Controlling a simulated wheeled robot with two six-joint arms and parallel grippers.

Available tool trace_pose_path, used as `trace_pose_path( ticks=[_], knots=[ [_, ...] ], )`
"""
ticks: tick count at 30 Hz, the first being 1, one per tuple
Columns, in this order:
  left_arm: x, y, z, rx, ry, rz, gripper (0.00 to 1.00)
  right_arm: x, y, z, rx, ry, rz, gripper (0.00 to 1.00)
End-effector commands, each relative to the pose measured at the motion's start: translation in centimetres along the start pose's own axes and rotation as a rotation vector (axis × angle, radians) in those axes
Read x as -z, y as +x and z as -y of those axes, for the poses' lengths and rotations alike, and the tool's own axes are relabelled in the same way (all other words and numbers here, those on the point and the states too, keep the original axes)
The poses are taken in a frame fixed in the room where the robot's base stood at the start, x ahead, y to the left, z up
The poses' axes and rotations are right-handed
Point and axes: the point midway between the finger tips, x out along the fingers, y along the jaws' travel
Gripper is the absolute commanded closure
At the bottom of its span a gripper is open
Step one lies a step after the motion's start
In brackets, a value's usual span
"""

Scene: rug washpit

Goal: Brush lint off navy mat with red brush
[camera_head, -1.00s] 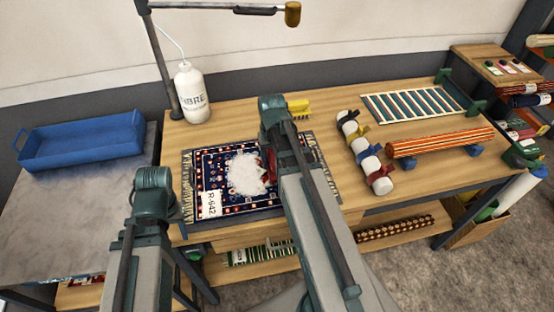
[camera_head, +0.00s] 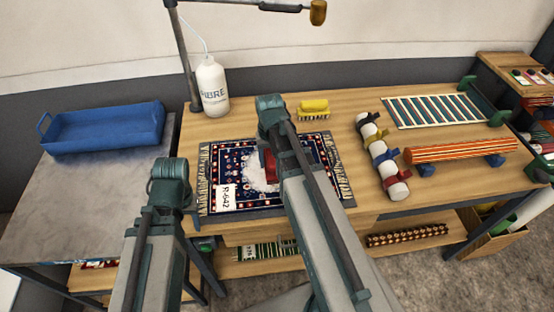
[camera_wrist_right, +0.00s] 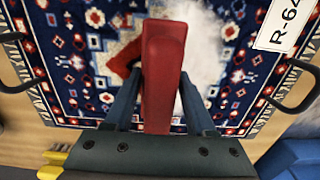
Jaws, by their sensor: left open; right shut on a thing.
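The navy mat (camera_head: 228,160), patterned and fringed, lies flat on the wooden table with a white R-642 label at its front left. A patch of white lint (camera_head: 257,178) covers its middle; the lint also shows in the right wrist view (camera_wrist_right: 203,55). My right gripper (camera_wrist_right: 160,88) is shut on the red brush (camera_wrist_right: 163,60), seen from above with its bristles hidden. In the head view the red brush (camera_head: 269,166) is at the lint, partly behind my arm; contact is hard to judge.
A yellow brush (camera_head: 313,108) lies behind the mat, and a white bottle (camera_head: 212,88) stands back left. A strapped white roll (camera_head: 382,158), striped rug and orange roll are to the right. A blue tray (camera_head: 105,128) sits on the grey side table. A lamp arm hangs above.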

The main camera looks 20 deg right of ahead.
Motion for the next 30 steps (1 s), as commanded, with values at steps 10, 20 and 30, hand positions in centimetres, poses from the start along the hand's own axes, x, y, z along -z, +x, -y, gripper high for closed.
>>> trace_pose_path(
  ticks=[10,20,30],
  knots=[
    [0.0,0.1,0.0,0.0,0.0,0.0,0.5,0.0,0.1,0.8,-0.001,0.0,0.0,0.89],
    [0.0,0.3,0.0,0.0,0.0,0.0,0.5,0.0,0.3,3.5,0.0,-0.001,0.0,0.89],
    [0.0,0.3,0.0,0.0,0.0,0.0,0.5,0.0,0.3,4.3,0.001,-0.001,0.0,0.89]
  ],
)
